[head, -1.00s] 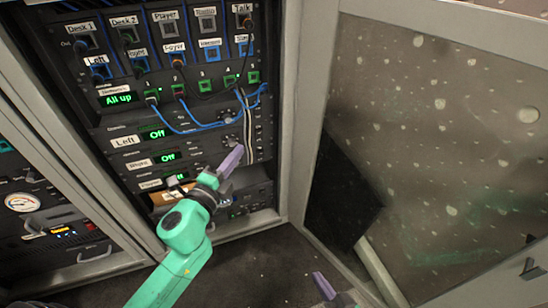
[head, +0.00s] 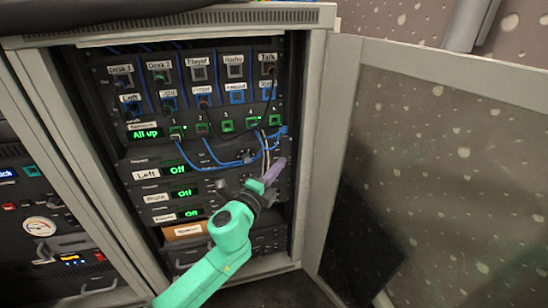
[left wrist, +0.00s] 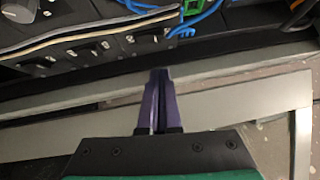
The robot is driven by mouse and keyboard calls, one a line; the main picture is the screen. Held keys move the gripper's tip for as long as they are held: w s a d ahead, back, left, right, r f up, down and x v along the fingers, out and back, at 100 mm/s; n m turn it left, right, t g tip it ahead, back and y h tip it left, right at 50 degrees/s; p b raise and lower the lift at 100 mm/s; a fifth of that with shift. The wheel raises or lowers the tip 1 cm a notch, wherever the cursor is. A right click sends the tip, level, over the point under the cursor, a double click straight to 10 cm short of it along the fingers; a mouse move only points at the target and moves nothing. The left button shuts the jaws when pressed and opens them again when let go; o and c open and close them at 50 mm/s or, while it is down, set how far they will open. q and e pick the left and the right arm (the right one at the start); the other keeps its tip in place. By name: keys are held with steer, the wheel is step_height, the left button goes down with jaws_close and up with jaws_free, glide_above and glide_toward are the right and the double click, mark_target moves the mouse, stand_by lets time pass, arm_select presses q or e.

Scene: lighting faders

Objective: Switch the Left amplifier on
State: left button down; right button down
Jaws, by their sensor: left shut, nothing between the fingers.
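The Left amplifier is the rack row with the label "Left" (head: 146,174) and a green display reading "Off" (head: 180,168). The right end of its row is partly hidden by my gripper and cables. My left gripper (head: 280,163) is shut and empty, with its purple fingers pointing up at the right side of the rack, near that row's right end. The left wrist view shows its closed fingertips (left wrist: 160,73) just below a dark panel edge. I cannot tell whether they touch it. My right gripper is out of view.
Two more rows below also read "Off", one labelled "Right" (head: 157,197). Blue cables (head: 205,162) and pale cables (head: 265,148) hang close to the gripper. The rack's right frame post and an open door (head: 430,180) stand to the right.

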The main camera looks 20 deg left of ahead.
mark_target(283, 146)
arm_select(q)
steer(key=w+a, duration=0.2)
steer(key=w, duration=0.1)
steer(key=shift+w+a+r, duration=0.1)
steer(key=shift+w+r, duration=0.05)
steer(key=shift+r, duration=0.05)
steer(key=shift+r, duration=0.1)
